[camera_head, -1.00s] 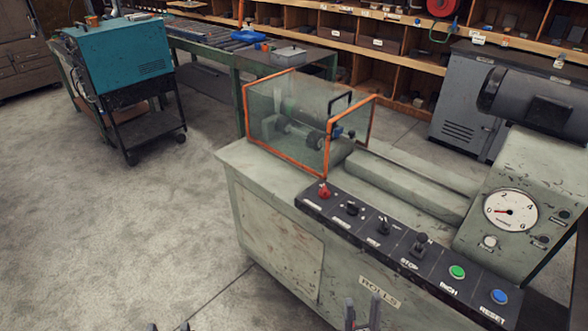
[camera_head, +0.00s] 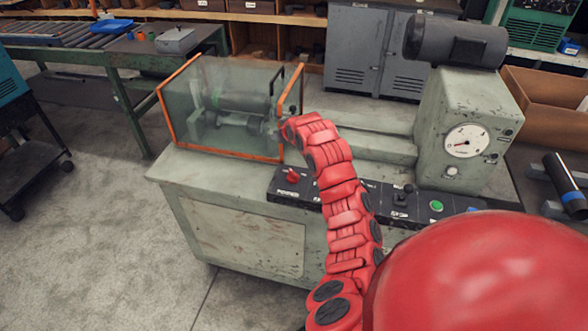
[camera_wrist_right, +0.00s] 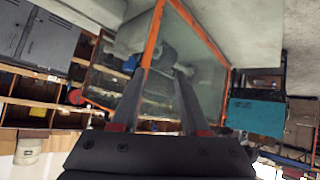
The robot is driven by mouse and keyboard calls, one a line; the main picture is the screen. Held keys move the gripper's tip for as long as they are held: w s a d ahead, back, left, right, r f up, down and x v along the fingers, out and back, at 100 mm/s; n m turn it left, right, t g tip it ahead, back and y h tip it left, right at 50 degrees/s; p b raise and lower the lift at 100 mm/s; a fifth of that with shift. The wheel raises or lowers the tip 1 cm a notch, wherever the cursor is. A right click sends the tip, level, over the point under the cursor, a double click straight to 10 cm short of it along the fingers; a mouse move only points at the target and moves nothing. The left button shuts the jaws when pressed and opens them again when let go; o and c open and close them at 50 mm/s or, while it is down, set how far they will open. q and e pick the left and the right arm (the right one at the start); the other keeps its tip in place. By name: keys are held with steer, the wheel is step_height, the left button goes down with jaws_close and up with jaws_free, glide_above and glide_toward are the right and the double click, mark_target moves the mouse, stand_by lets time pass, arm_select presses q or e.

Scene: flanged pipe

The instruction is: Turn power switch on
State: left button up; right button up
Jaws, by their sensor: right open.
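The red power switch (camera_head: 292,176) sits at the left end of the black control panel (camera_head: 268,192), above the word POWER. Its exact setting is too small to tell. My red right arm rises from the lower right and crosses in front of the panel, covering part of it just right of the switch. The arm's end is above the panel, by the guard's right side; its gripper is not clear there. In the right wrist view my right gripper (camera_wrist_right: 159,74) is open and empty, with the guard beyond its fingers. The switch is not visible there. My left gripper is not in view.
A clear guard with an orange frame (camera_head: 181,73) stands on the machine, close to my right arm's end. A pressure gauge (camera_head: 466,140) and a green button (camera_head: 436,206) are at the right. A workbench (camera_head: 112,62) stands behind left.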

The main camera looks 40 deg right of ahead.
steer(key=s+r+g+y, duration=0.2)
steer(key=s+r+g, duration=0.25)
steer(key=s, duration=0.75)
steer(key=g+b, duration=0.1)
steer(key=b, duration=0.6)
glide_toward(293, 172)
steer(key=shift+m, duration=0.3)
steer(key=p+x, duration=0.2)
steer(key=x, duration=0.5)
steer(key=shift+f, duration=0.3)
steer(key=shift+w+f, duration=0.2)
steer(key=shift+f, duration=0.2)
jaws_close()
